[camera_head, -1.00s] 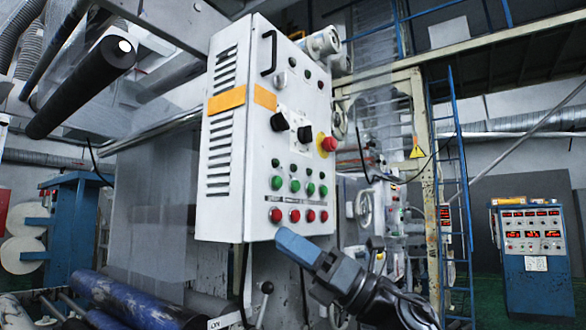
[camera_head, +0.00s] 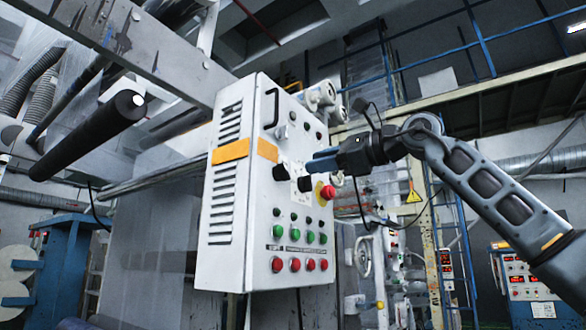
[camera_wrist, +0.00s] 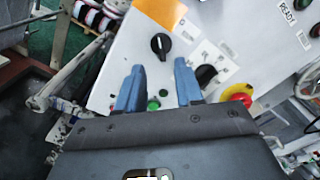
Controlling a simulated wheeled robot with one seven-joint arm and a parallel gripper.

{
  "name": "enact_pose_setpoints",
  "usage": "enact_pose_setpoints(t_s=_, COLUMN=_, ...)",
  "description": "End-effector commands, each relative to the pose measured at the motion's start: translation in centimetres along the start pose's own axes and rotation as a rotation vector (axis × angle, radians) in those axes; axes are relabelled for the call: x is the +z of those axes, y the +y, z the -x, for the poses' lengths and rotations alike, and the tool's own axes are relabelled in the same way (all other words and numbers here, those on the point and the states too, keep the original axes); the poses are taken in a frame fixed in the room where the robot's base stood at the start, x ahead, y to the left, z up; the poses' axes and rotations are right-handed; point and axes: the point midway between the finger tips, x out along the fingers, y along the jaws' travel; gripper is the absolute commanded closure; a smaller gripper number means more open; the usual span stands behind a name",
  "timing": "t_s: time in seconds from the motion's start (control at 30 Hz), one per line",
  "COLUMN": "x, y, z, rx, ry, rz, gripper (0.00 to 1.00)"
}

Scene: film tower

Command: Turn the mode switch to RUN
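The white control panel (camera_head: 255,190) carries two black rotary knobs. The left knob (camera_head: 281,173) shows in the wrist view (camera_wrist: 160,45) with a white pointer line. The right knob (camera_head: 304,184) is partly behind my right finger in the wrist view (camera_wrist: 207,74). I cannot tell which knob is the mode switch, and no RUN label is readable. My gripper (camera_head: 310,162) is in front of the panel, close to the knobs. In the wrist view my gripper (camera_wrist: 158,70) has its two blue fingers apart with nothing between them, and the left knob lies beyond the gap.
A red stop button on a yellow base (camera_head: 327,192) sits right of the knobs; it also shows in the wrist view (camera_wrist: 238,92). Green buttons (camera_head: 294,234) and red buttons (camera_head: 294,265) line the lower panel. A handle (camera_head: 272,107) stands out at the upper left.

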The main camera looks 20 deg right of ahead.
Motion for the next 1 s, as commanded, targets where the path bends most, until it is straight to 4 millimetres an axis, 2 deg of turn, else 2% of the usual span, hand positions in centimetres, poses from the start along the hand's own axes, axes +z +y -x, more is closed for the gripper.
enact_pose_setpoints(t_s=0.17, x=0.2, y=-0.2, z=-1.7, rx=0.0, ry=0.003, rz=0.004, gripper=0.64)
enact_pose_setpoints(t_s=0.4, x=0.3, y=-0.1, z=-5.4, rx=0.002, ry=0.001, rz=0.001, gripper=0.64)
enact_pose_setpoints(t_s=0.53, x=0.2, y=-0.1, z=-6.8, rx=0.001, ry=0.001, rz=0.001, gripper=0.64)
enact_pose_setpoints(t_s=0.7, x=0.1, y=0.0, z=-7.6, rx=0.0, ry=0.001, rz=0.002, gripper=0.64)
enact_pose_setpoints(t_s=0.93, x=0.0, y=0.0, z=-7.7, rx=0.0, ry=0.001, rz=0.002, gripper=0.64)
enact_pose_setpoints(t_s=1.0, x=0.1, y=0.0, z=-7.7, rx=0.0, ry=0.001, rz=0.002, gripper=0.7)
